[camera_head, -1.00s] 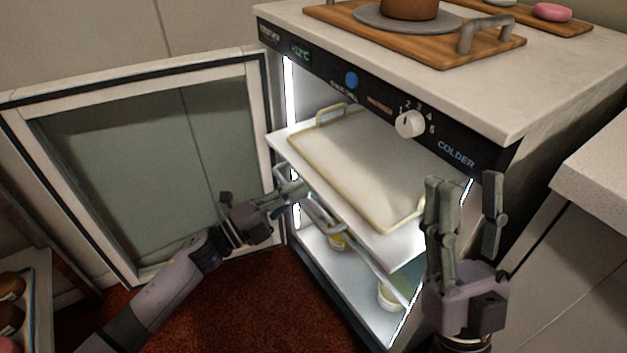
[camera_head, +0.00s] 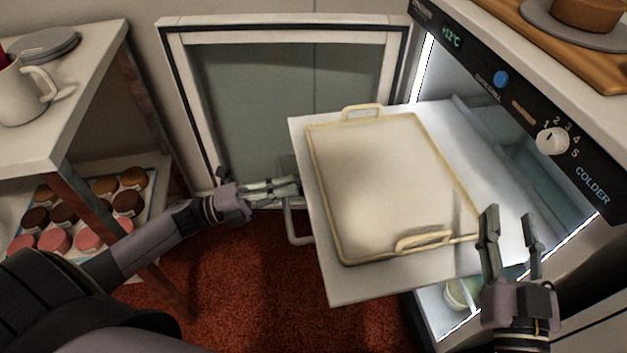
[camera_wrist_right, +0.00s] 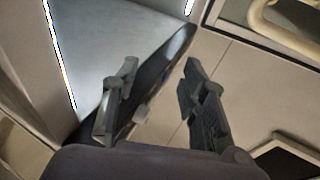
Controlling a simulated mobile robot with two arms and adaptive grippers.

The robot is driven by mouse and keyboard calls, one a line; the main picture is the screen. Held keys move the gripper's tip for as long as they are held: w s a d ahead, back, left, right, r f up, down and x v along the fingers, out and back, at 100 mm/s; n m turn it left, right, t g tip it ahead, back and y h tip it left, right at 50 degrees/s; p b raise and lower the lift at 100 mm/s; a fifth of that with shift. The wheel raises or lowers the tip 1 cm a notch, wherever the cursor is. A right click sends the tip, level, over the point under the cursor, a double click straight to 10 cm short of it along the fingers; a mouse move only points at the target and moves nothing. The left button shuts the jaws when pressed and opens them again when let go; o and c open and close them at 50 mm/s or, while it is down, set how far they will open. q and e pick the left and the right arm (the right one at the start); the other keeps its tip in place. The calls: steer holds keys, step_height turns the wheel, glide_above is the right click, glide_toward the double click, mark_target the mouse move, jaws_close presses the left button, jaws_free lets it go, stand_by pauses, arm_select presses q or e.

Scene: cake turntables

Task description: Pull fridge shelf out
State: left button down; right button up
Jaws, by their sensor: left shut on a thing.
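The white fridge shelf (camera_head: 310,215) sticks far out of the open fridge in the head view. A cream tray (camera_head: 385,185) with two handles lies on it. A grey handle (camera_head: 292,225) shows at the shelf's front edge, partly hidden. My left gripper (camera_head: 296,186) is at that front edge, shut on the shelf handle; the exact contact is partly hidden under the shelf. My right gripper (camera_head: 508,228) is open and empty, in front of the fridge's right side by the shelf's near corner. In the right wrist view its fingers (camera_wrist_right: 160,88) are apart with nothing between them.
The fridge door (camera_head: 290,100) stands wide open behind the shelf. The control panel with a white knob (camera_head: 552,141) is above the opening. A jar (camera_head: 462,293) stands lower inside. Red carpet lies below.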

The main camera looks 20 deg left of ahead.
arm_select(q)
steer(key=shift+r+v, duration=0.15)
steer(key=shift+v, duration=0.6)
steer(key=shift+r+v, duration=0.15)
steer(key=shift+v, duration=0.6)
arm_select(e)
steer(key=shift+w+d+f+g, duration=0.15)
steer(key=shift+f+g, duration=0.65)
steer(key=shift+f, duration=0.4)
arm_select(q)
steer(key=c, duration=1.7)
jaws_free()
steer(key=shift+o, duration=0.2)
